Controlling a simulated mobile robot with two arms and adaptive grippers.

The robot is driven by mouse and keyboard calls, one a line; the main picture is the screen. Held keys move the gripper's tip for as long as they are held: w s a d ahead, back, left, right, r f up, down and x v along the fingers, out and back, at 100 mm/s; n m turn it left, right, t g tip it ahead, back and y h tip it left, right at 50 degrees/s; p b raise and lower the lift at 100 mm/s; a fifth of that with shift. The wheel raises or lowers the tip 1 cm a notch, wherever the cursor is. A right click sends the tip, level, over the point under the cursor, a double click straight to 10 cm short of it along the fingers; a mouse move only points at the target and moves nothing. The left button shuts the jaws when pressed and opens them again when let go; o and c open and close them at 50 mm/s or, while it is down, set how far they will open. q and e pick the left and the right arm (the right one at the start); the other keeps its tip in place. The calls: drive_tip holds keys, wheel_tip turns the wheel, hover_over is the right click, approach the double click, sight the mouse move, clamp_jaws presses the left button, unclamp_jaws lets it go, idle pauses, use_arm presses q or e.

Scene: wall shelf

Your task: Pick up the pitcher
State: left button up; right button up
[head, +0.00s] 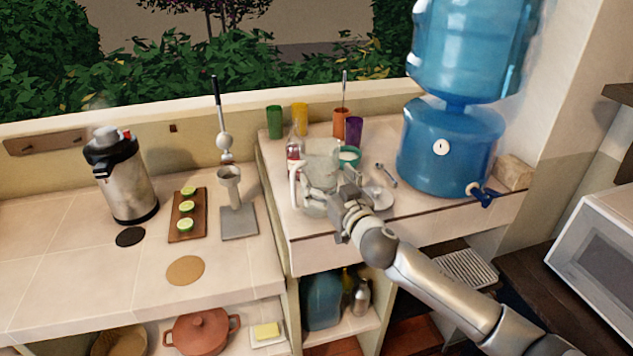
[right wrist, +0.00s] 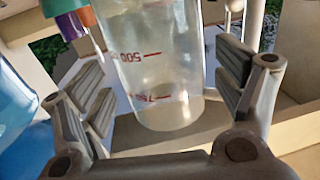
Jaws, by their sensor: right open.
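The pitcher (head: 322,160) is clear, with a pale handle on its left side, and stands upright on the raised counter. In the right wrist view the pitcher (right wrist: 155,60) shows red measuring marks and lies between the spread fingers. My right gripper (head: 340,198) reaches it from the front right and hides part of its lower body. In the right wrist view the gripper (right wrist: 165,88) is open, with visible gaps between both finger pads and the pitcher. My left gripper is not in view.
Green, yellow, orange and purple cups (head: 354,130) stand behind the pitcher. A bottle (head: 294,146) is close behind its left side. A teal bowl (head: 349,157) and a saucer (head: 379,199) are close on the right. A blue water dispenser (head: 447,150) stands farther right.

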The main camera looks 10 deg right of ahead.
drive_tip(key=shift+f+p+x, duration=0.25)
drive_tip(key=shift+p+x, duration=0.05)
drive_tip(key=shift+x, duration=0.75)
drive_tip(key=shift+f+p+x, duration=0.2)
drive_tip(key=shift+p+x, duration=0.05)
drive_tip(key=shift+x, duration=0.85)
drive_tip(key=shift+d, duration=0.1)
drive_tip(key=shift+r, duration=0.1)
drive_tip(key=c, duration=1)
drive_tip(key=shift+r, duration=0.15)
drive_tip(key=shift+c, duration=0.2)
drive_tip(key=shift+r+b, duration=0.4)
drive_tip(key=shift+r, duration=0.65)
drive_tip(key=s+a+r+b, duration=0.2)
drive_tip(key=s+r+b, duration=0.1)
drive_tip(key=s+r, duration=0.7)
drive_tip(key=shift+s+a+r+b, duration=0.2)
drive_tip(key=shift+s+a+b, duration=0.15)
drive_tip(key=shift+s, duration=1.45)
